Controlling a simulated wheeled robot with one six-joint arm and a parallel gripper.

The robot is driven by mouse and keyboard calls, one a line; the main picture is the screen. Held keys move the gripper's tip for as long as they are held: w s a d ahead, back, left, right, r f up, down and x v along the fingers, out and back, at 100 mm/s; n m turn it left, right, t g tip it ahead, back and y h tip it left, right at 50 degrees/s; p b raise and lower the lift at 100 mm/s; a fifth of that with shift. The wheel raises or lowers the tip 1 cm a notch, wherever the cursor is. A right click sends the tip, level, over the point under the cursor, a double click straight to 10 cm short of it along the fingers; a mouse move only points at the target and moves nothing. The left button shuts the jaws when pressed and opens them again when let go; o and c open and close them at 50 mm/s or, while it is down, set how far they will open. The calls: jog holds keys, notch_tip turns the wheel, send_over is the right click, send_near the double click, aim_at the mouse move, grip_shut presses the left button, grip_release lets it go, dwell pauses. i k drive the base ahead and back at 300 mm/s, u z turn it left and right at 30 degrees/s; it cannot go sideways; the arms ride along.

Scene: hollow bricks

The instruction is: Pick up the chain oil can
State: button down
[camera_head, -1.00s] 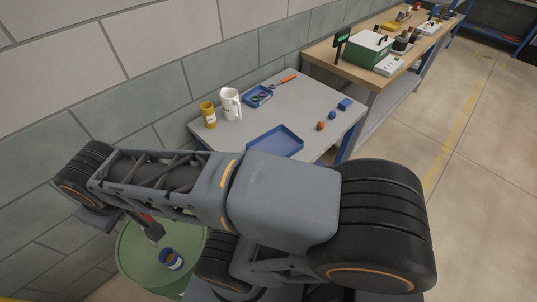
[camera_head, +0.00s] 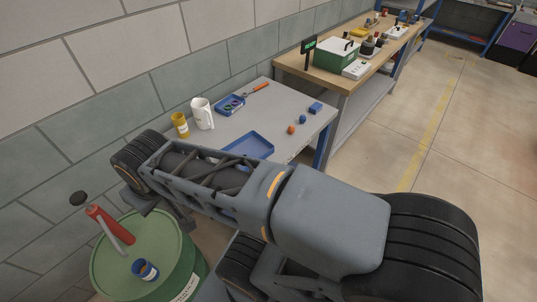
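No label that I can read marks the chain oil can. Two small cans show: a blue can (camera_head: 145,270) with an orange-brown patch, on top of the green drum (camera_head: 170,240), and a yellow can (camera_head: 181,125) upright at the left end of the grey table. I cannot tell which is the chain oil can. My arm crosses the view from lower right to the left, above and beside the drum. My gripper's fingers do not show.
A red pump (camera_head: 105,222) with a grey tube stands on the drum, near the blue can. The grey table (camera_head: 262,118) holds a white jug (camera_head: 202,113), blue trays (camera_head: 249,146) and small blocks. A wooden bench (camera_head: 345,77) stands behind. The floor at right is clear.

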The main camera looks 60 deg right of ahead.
aim_at(142, 267)
jog(key=z, duration=3.1)
jog(key=k, duration=1.05)
jog(key=u, duration=0.95)
jog(key=i, duration=1)
jog(key=k, duration=1)
jog(key=u, duration=0.55)
jog(key=i, duration=0.4)
jog(key=u, duration=1.15)
